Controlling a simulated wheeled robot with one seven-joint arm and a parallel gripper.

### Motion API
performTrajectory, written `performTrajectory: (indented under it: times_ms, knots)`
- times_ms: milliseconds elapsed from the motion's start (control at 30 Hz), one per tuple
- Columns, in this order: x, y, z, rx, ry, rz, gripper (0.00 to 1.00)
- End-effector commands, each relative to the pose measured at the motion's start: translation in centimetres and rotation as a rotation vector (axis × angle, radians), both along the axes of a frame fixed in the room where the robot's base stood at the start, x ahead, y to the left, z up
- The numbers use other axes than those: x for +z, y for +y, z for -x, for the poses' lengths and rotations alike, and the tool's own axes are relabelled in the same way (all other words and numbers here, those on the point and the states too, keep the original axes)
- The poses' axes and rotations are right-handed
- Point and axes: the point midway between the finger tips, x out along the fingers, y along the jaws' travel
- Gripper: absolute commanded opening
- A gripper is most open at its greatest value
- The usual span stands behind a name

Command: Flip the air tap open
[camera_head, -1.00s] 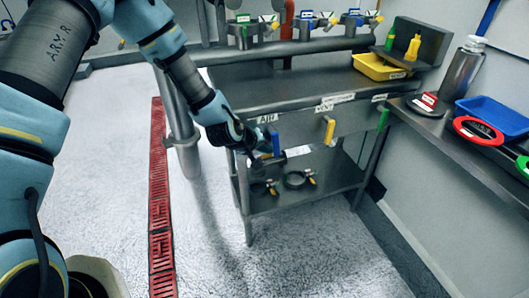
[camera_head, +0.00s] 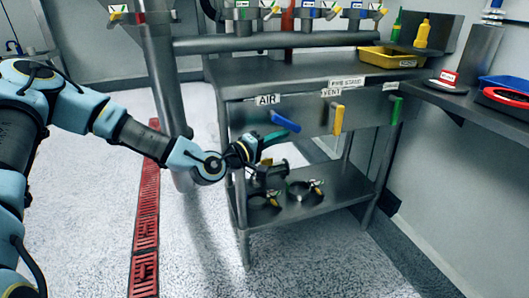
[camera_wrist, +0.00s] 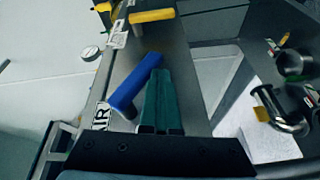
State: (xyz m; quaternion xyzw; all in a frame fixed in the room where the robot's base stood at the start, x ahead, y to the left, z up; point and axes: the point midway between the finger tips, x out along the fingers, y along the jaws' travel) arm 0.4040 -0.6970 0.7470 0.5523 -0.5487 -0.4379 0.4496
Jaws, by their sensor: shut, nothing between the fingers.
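The air tap is a blue lever (camera_head: 285,122) beside the AIR label (camera_head: 266,100) on the front panel of the steel table. It slants down to the right in the head view. My gripper (camera_head: 275,136) is just below it, with its green fingers shut and nothing between them. In the wrist view the fingers (camera_wrist: 162,98) lie right alongside the blue lever (camera_wrist: 136,84). I cannot tell whether they touch it.
A yellow vent lever (camera_head: 337,119) and a green lever (camera_head: 396,110) hang to the right on the same panel. The lower shelf (camera_head: 300,207) holds clamp-like metal parts.

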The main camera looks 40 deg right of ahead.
Motion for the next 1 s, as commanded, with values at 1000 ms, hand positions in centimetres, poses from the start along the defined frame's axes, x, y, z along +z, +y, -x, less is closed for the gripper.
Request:
performTrajectory:
  times_ms: [1000]
  knots:
    - [1.2,-2.3,0.9,-0.001,0.207,0.532,0.0]
